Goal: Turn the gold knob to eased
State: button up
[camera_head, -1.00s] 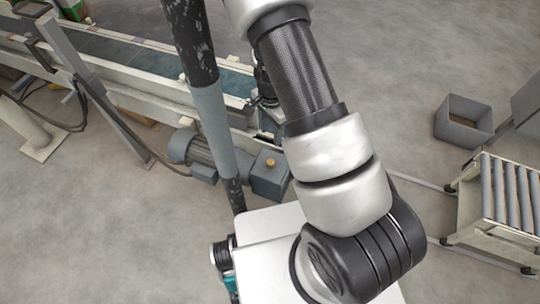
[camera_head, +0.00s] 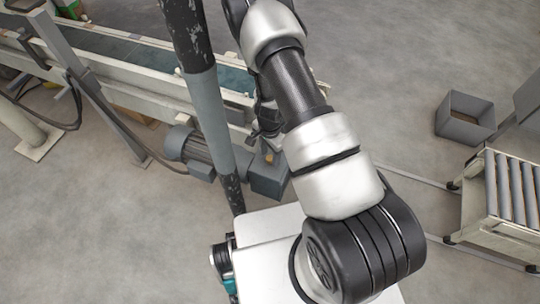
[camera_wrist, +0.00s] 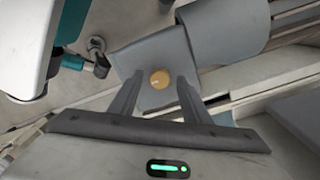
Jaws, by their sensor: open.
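The gold knob (camera_wrist: 160,79) is a small round cap on top of a grey box (camera_wrist: 141,61) in the wrist view. In the head view the box (camera_head: 268,178) sits at the end of a grey motor, and the knob (camera_head: 269,158) is only partly visible below my gripper. My gripper (camera_wrist: 152,82) is open, its two fingers pointing at the box with the knob between their tips in the picture. I cannot tell how far above the knob the fingertips are. In the head view my gripper (camera_head: 266,143) is dark and partly hidden by my arm.
The grey ribbed motor (camera_head: 190,148) lies left of the box, beside the conveyor's pale frame (camera_head: 150,100). A dark and grey post (camera_head: 208,110) stands close to the left of my arm. An open grey bin (camera_head: 465,118) and a roller stand (camera_head: 505,200) are at the right.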

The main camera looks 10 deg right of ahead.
jog(key=shift+f, duration=0.1)
jog(key=c, duration=1)
jog(key=shift+c, duration=0.2)
jog(key=shift+n, duration=0.4)
jog(key=n+b, duration=0.2)
jog(key=n, duration=0.1)
jog(key=shift+n, duration=0.4)
jog(key=n+b, duration=0.1)
jog(key=n, duration=0.3)
jog(key=shift+n+b, duration=0.3)
jog(key=n+b, duration=0.1)
jog(key=n, duration=0.3)
jog(key=shift+n+b, duration=0.4)
jog(key=shift+n, duration=2.3)
